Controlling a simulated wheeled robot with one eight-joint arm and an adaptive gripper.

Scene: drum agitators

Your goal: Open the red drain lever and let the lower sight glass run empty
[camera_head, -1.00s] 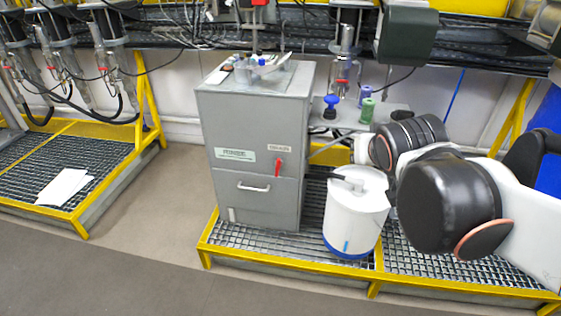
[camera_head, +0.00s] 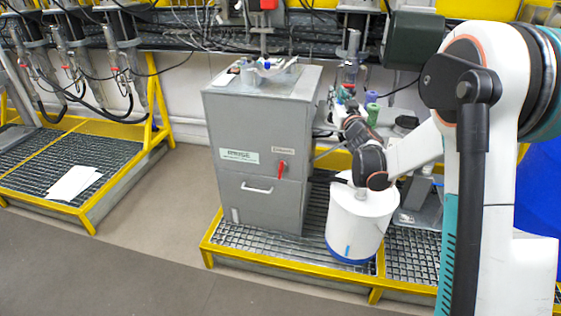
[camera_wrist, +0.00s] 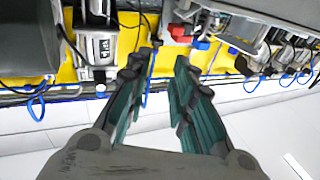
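A small red lever (camera_head: 281,169) is on the front of the grey cabinet (camera_head: 258,195), beside a pale label. A red part (camera_wrist: 180,31) also shows beyond my fingers in the wrist view; I cannot tell whether it is the drain lever. I cannot make out the lower sight glass with certainty; a slim clear-and-metal column (camera_head: 349,68) stands behind the cabinet's right side. My gripper (camera_wrist: 162,63) has its two fingers apart with nothing between them.
Loose items lie on the cabinet top. White sheets (camera_head: 73,182) lie on the left grating. The floor in front is clear.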

